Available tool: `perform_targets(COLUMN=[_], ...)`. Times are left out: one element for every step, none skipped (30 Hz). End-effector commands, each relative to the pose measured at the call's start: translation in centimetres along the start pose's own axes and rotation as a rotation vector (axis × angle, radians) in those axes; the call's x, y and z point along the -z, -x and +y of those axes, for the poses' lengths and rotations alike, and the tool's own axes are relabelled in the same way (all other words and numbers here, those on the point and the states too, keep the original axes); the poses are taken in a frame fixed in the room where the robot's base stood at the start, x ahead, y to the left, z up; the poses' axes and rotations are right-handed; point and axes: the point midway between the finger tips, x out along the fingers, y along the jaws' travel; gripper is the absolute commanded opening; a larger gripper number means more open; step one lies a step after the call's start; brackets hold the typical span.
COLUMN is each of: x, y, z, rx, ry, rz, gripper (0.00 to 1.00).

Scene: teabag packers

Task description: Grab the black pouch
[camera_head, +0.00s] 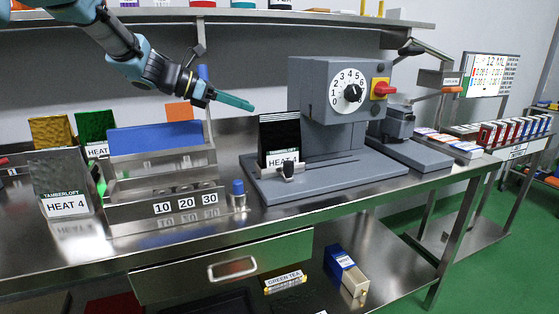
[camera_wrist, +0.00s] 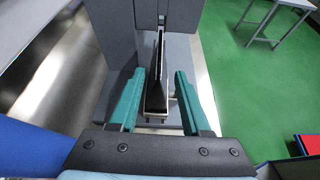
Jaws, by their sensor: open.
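In the wrist view the pouch (camera_wrist: 157,77) shows nearly edge-on, as a thin dark shape beyond and between my fingers. My gripper (camera_head: 250,105) is to the upper left of the pouch in the head view, with its teal fingers pointing toward it. In the wrist view my gripper (camera_wrist: 156,100) is open, one finger to each side of the pouch's line, with nothing held. Whether the fingertips overlap the pouch in depth I cannot tell.
The machine has a numbered dial (camera_head: 347,92) and red knob. A silver HEAT 4 pouch (camera_head: 62,186) and a blue-backed rack (camera_head: 155,138) stand at left. A small blue-capped bottle (camera_head: 238,194) stands near the bench front. A shelf (camera_head: 300,18) runs above. Green floor lies at right.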

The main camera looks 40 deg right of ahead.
Motion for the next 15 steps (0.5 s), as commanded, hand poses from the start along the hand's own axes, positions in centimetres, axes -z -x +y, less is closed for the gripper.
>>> perform_targets(x=[-0.4, -0.6, -0.9, -1.0, -1.1, -1.1, -1.1, -1.1, -1.1, -1.1, -1.1, -1.1, -1.1, -1.1, -1.0], y=[-0.5, -0.7, -1.0, -1.2, -1.5, -2.0, -2.4, -2.8, -3.5, -3.9, -4.4, -5.0, -5.4, -5.7, -6.0], z=[0.1, 0.1, 0.1, 0.1, 0.1, 0.1, 0.1, 0.1, 0.0, 0.0, 0.1, 0.1, 0.1, 0.1, 0.1], rx=[0.004, 0.006, 0.008, 0.009, 0.009, 0.01, 0.01, 0.011, 0.01, 0.01, 0.01, 0.01, 0.009, 0.008, 0.007], ry=[0.014, 0.02, 0.025, 0.027, 0.027, 0.027, 0.027, 0.027, 0.027, 0.027, 0.027, 0.026, 0.026, 0.025, 0.025], rz=[-0.019, -0.026, -0.033, -0.035, -0.035, -0.034, -0.033, -0.033, -0.032, -0.032, -0.033, -0.032, -0.031, -0.031, -0.031], gripper=[0.47, 0.47, 0.47, 0.47, 0.47, 0.47, 0.47, 0.47, 0.47, 0.47, 0.47, 0.47, 0.47, 0.47, 0.47])
